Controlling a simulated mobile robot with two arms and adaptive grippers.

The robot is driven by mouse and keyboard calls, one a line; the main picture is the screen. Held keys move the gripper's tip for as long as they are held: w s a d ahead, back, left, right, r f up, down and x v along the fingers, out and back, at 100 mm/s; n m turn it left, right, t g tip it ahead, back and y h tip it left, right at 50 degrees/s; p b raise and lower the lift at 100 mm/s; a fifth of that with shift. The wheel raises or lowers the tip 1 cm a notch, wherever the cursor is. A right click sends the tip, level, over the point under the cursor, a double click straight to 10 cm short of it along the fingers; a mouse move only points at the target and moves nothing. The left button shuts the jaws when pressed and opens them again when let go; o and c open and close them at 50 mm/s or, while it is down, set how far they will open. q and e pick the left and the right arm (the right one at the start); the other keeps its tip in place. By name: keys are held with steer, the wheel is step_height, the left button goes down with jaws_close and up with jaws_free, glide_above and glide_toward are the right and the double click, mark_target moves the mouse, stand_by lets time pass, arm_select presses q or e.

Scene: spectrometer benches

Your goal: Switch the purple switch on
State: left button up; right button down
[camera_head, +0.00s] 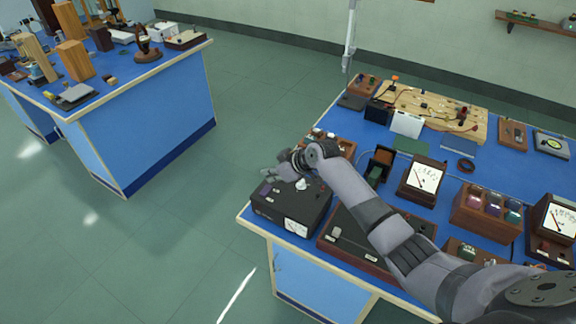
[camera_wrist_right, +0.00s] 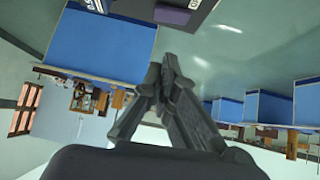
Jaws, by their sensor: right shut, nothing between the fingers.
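A black box (camera_head: 290,212) with a white meter face on its front stands on the near left corner of the right bench. A small purple switch (camera_head: 265,189) sits on the left part of its top; whether it is on or off is too small to tell. In the right wrist view a purple patch (camera_wrist_right: 172,15) shows on a dark box at the top edge. My right gripper (camera_head: 268,173) is shut and empty, just above and behind the purple switch, apart from it as far as I can tell. Its closed fingertips (camera_wrist_right: 160,72) point toward the box.
The right bench (camera_head: 400,152) carries a brown box with a slider (camera_head: 350,240), a meter (camera_head: 422,178), a wooden circuit board (camera_head: 435,105) and several other instruments. A second blue bench (camera_head: 150,120) stands at the left, with open floor between.

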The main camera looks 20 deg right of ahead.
steer(key=b+v, duration=0.1)
steer(key=v, duration=0.6)
steer(key=shift+s+r+b, duration=0.25)
steer(key=shift+s+b, duration=0.15)
steer(key=b, duration=0.8)
steer(key=shift+w+r+n+t+h, duration=0.1)
steer(key=shift+r+n+t+h, duration=0.2)
steer(key=shift+t, duration=0.1)
steer(key=shift+f, duration=0.1)
